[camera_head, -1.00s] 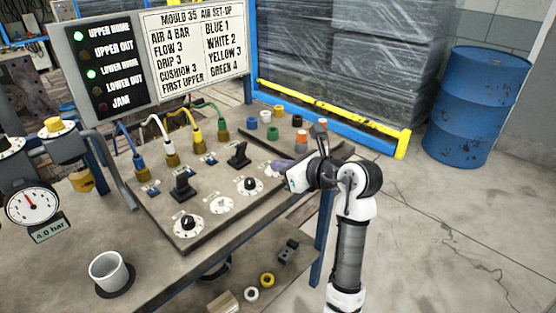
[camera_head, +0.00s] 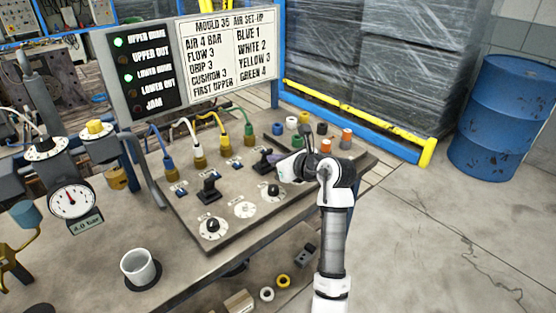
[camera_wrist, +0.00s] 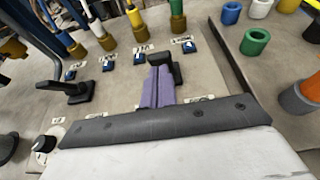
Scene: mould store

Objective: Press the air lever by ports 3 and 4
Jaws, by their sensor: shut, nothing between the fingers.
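The black air lever by ports 3 and 4 (camera_head: 263,163) stands on the sloped panel, below the yellow and green hoses. In the wrist view its black handle (camera_wrist: 172,62) shows just beyond my purple fingertips. My gripper (camera_head: 277,159) is shut and empty, with its fingers right at the lever. In the wrist view the closed fingers (camera_wrist: 158,88) overlap the lever's base and hide part of it; I cannot tell whether they touch. A second black lever (camera_head: 208,190) stands to the left, by the blue and white hoses; it also shows in the wrist view (camera_wrist: 70,88).
Dials (camera_head: 213,228) sit along the panel's front. Several coloured caps (camera_head: 305,118) stand on the right behind my gripper. A gauge (camera_head: 72,198) and a white cup (camera_head: 138,267) are at the left. A sign board (camera_head: 225,50) rises behind the hoses.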

